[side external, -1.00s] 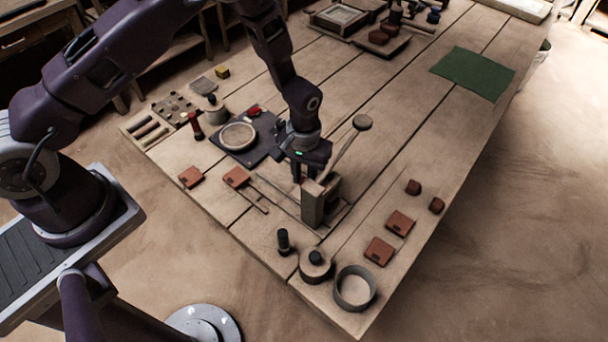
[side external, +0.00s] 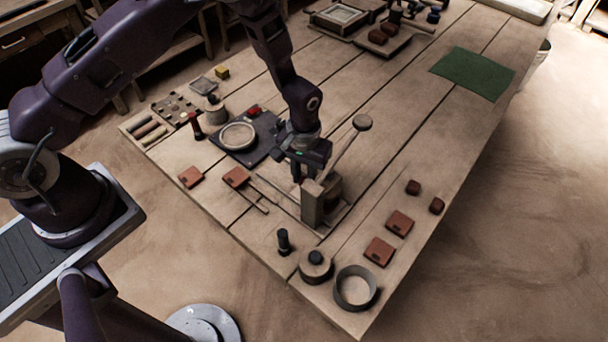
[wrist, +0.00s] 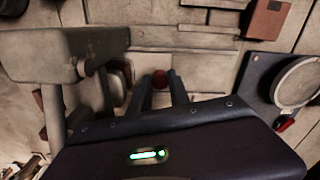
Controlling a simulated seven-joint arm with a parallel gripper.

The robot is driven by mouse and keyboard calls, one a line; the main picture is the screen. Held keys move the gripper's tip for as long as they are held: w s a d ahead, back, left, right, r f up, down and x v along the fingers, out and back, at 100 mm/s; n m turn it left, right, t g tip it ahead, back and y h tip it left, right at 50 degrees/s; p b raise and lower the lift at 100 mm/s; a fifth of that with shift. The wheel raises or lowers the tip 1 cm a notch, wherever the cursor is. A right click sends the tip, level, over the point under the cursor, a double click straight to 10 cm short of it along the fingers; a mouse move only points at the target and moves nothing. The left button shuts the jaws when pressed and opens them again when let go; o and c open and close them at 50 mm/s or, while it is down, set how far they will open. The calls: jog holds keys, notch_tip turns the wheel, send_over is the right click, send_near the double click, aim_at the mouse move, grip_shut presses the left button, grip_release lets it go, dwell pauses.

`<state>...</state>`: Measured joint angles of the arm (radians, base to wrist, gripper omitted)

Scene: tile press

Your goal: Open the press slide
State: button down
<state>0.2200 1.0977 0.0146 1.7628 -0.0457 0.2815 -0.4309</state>
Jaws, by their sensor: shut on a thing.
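The press (side external: 312,203) is a pale grey-brown block standing on the near part of the bench, with a long lever ending in a round knob (side external: 362,122) slanting up to the right. My gripper (side external: 302,178) is low beside it, on its far left side. In the wrist view the pale press body (wrist: 60,55) fills the left. My two dark fingers (wrist: 162,92) are shut on a small red round knob (wrist: 160,77), seen at their tips. The slide that the knob belongs to is mostly hidden by the press and gripper.
A dark plate with a round pale dish (side external: 237,136) lies left of my gripper. Brick-red tiles (side external: 235,177) (side external: 379,251) lie on both sides of the press. A grey ring (side external: 355,287) and a lidded pot (side external: 315,266) stand at the near corner.

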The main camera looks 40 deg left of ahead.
jog(key=a, duration=1)
jog(key=shift+a, duration=0.4)
jog(key=c, duration=1.5)
grip_release()
jog(key=shift+r, duration=0.1)
